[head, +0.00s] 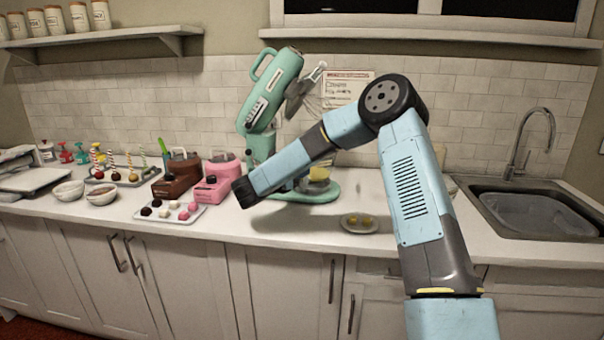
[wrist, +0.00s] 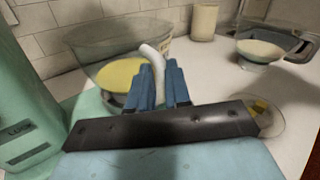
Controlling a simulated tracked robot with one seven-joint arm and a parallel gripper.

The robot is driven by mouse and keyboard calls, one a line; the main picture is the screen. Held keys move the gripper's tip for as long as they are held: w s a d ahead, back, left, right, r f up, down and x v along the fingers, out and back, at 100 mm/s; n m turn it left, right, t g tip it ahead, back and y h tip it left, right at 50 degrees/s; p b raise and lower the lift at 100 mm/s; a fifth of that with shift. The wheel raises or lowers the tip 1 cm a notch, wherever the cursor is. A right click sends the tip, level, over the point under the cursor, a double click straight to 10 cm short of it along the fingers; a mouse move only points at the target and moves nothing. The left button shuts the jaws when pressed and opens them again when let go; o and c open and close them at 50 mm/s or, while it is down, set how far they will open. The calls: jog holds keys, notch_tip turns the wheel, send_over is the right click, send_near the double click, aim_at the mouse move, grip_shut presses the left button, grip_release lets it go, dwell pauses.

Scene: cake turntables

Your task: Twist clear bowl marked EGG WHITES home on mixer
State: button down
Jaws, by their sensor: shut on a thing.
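A clear bowl (wrist: 92,58) with yellow contents sits at the mint-green mixer's base in the wrist view. It looks upright; I cannot read its marking or tell whether it is locked. My gripper (wrist: 163,75) is shut on the bowl's pale curved handle (wrist: 152,54). In the head view the mixer (head: 270,95) stands with its head tilted up and its beater raised. The bowl (head: 318,187) shows there partly, over the mixer's foot (head: 325,196), behind my forearm. My gripper is mostly hidden there.
Another clear bowl (wrist: 262,50) with pale contents stands at the right in the wrist view, near a cream canister (wrist: 203,22). A small plate (head: 358,226) with yellow pieces lies right of the mixer. A pink machine (head: 222,170) and a treat tray stand left. A sink lies far right.

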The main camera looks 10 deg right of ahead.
dwell(0.3)
jog(key=shift+w+a+m+g+h, duration=0.25)
jog(key=shift+a+m+g+h, duration=0.2)
jog(key=shift+g, duration=0.25)
jog(key=c, duration=1)
grip_release()
